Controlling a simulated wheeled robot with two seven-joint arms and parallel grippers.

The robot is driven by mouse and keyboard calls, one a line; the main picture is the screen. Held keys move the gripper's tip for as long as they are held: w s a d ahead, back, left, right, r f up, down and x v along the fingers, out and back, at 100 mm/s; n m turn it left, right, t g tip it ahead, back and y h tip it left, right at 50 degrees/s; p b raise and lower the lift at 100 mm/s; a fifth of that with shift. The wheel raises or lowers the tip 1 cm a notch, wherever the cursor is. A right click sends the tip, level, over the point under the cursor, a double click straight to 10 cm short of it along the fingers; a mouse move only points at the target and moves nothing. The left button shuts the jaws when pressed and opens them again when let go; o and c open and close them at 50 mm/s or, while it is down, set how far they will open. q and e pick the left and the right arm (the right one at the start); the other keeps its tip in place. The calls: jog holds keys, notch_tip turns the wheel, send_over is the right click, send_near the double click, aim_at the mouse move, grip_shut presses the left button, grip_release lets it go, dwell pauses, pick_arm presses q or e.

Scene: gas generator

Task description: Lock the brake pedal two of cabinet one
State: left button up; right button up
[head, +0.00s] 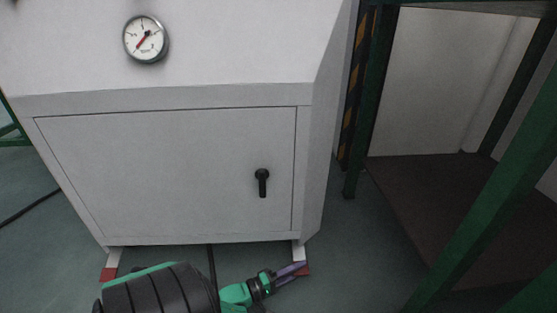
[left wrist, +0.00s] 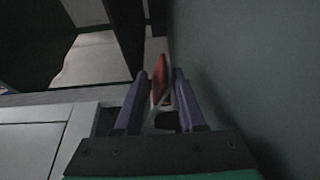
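Cabinet one appears as a white cabinet (head: 180,170) with a closed door, standing on short legs. A red brake pedal (head: 303,270) is at the foot of its right front leg, partly hidden by my left gripper. Another red pedal (head: 108,274) is at the left front leg. My left gripper (head: 300,268) reaches in low from the left, its purple fingers at the right pedal. In the left wrist view, the fingers (left wrist: 159,75) are apart, with the red pedal (left wrist: 158,80) between their tips. Contact cannot be told. My right gripper is out of view.
The door has a black handle (head: 262,183), and a round gauge (head: 146,40) is above it. A green metal frame (head: 470,190) stands at the right. A black cable (head: 30,207) lies on the floor at the left. Bare floor (head: 350,250) lies right of the gripper.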

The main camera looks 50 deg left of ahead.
pick_arm(q)
jog(key=p+v, duration=0.1)
jog(key=v, duration=0.9)
jog(key=shift+p, duration=0.4)
jog(key=shift+s, duration=0.2)
